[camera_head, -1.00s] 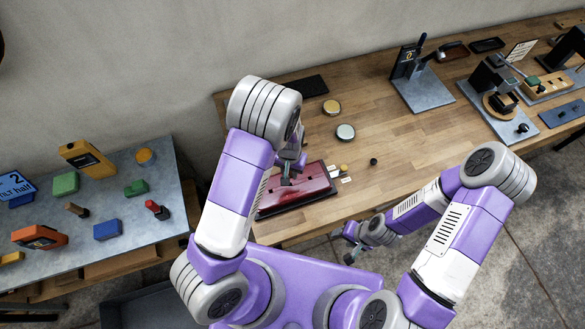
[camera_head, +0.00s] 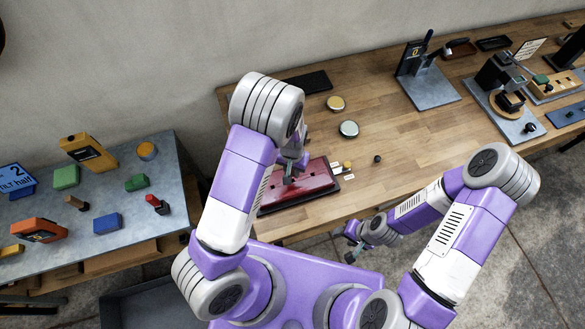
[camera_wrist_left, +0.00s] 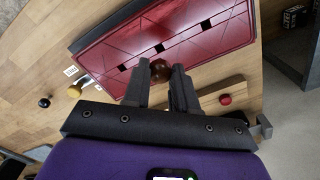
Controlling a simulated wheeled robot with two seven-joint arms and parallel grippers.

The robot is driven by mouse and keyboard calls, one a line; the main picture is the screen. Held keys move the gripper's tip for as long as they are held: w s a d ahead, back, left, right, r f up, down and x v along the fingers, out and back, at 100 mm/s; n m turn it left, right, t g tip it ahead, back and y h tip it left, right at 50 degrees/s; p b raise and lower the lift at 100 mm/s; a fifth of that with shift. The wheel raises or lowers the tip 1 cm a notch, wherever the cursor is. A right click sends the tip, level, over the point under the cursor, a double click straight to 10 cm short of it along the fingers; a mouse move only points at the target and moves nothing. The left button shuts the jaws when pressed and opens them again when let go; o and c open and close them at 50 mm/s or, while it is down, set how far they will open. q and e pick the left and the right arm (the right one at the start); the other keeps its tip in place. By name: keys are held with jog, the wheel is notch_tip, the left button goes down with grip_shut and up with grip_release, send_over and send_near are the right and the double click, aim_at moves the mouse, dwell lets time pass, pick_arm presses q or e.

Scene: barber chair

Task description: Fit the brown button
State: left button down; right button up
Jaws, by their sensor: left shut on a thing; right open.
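The brown button (camera_wrist_left: 160,70) is a small dark brown round piece between the fingertips of my left gripper (camera_wrist_left: 158,76), which is shut on it. The red panel (camera_head: 318,178) lies on the wooden bench; it also shows in the left wrist view (camera_wrist_left: 105,62), with small square black holes along it. The button is over the panel's near edge in the wrist view, close to the row of holes; I cannot tell whether it touches. In the head view my left gripper (camera_head: 290,176) is over the panel and the button is hidden. My right gripper (camera_head: 356,250) is open and empty, off the bench front.
Two round tins (camera_head: 348,129) stand behind.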

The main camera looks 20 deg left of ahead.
pick_arm(q)
jog(key=shift+f+b, duration=2.2)
jog(key=shift+f, duration=0.55)
jog(key=c, duration=0.8)
grip_release()
jog(key=shift+r, duration=0.1)
notch_tip(320, 180, up, 7)
jog(key=shift+r, duration=0.2)
